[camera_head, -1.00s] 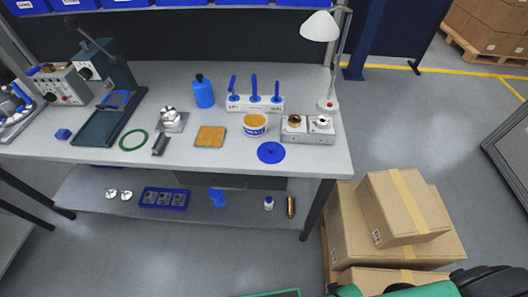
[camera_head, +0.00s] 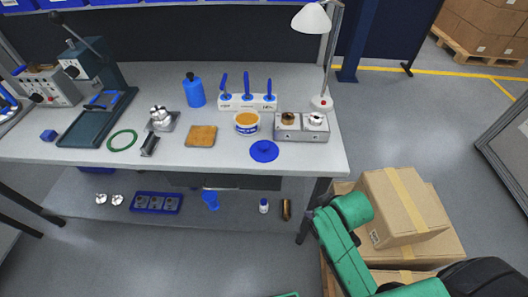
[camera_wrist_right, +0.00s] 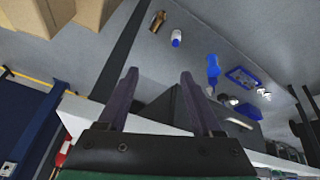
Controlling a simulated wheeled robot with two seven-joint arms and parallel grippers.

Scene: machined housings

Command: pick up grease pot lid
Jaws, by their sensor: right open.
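The grease pot lid (camera_head: 264,151) is a round blue disc with a small knob. It lies flat on the front right part of the grey workbench. The open grease pot (camera_head: 247,123), white with blue print and tan grease, stands just behind it. My right gripper (camera_wrist_right: 157,103) shows in the right wrist view, open and empty, near the bench's front edge and apart from the lid. In the head view my green right arm (camera_head: 350,245) rises at the lower right, and its gripper cannot be made out. My left gripper is not in view.
A fixture block (camera_head: 301,128) stands right of the lid, with a lamp (camera_head: 321,102) behind. A tan pad (camera_head: 202,136), a blue bottle (camera_head: 194,91) and a rack with blue tools (camera_head: 247,103) stand nearby. Cardboard boxes (camera_head: 404,207) stand right of the bench. A shelf runs below.

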